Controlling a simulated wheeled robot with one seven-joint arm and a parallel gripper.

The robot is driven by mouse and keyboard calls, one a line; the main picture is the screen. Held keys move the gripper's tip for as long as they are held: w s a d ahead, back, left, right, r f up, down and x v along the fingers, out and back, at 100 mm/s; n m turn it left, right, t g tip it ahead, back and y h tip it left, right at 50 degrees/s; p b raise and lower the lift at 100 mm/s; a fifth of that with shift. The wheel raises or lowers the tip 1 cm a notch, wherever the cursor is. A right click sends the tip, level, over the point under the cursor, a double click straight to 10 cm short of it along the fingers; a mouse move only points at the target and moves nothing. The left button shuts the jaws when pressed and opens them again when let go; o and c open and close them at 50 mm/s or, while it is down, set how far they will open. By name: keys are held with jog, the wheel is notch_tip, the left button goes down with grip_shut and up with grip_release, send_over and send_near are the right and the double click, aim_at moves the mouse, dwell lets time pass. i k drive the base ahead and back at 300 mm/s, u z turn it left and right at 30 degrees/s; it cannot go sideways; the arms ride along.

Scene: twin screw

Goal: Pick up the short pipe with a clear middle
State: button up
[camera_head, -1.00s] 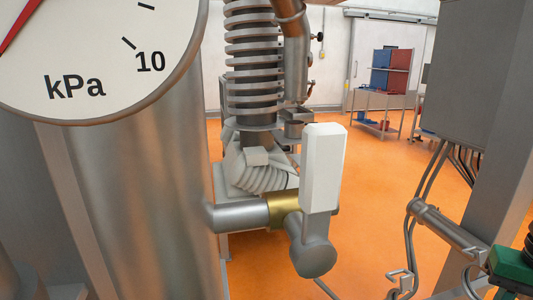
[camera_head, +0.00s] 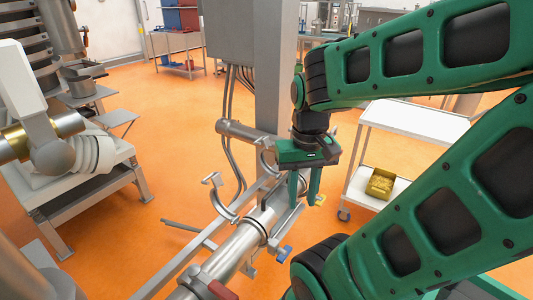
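My gripper (camera_head: 303,190) hangs from my green arm right of the picture's middle, its two fingers pointing down. The fingers look apart, with no object clearly seen between them. Below and left of them, a silver pipe run (camera_head: 235,254) slopes up from the lower left to a dark ring. The fingers are close to its upper right end; I cannot tell whether they touch. A short pipe with a clear middle cannot be made out with certainty; part of the run's far end is hidden by my gripper.
Open curved clamps (camera_head: 222,198) stand beside the pipe run. Another silver pipe (camera_head: 242,132) lies behind my gripper, near a grey post (camera_head: 275,70). A blue-handled valve (camera_head: 284,254) sits on the near side. A white cart (camera_head: 414,128) with a yellow bin (camera_head: 380,184) stands right.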

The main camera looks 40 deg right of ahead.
aim_at(274, 204)
jog(key=z, duration=0.15)
jog(key=k, duration=0.2)
jog(key=z, duration=1.15)
jog(key=k, duration=1.05)
jog(key=u, duration=0.4)
jog(key=i, duration=1.5)
jog(key=z, duration=0.05)
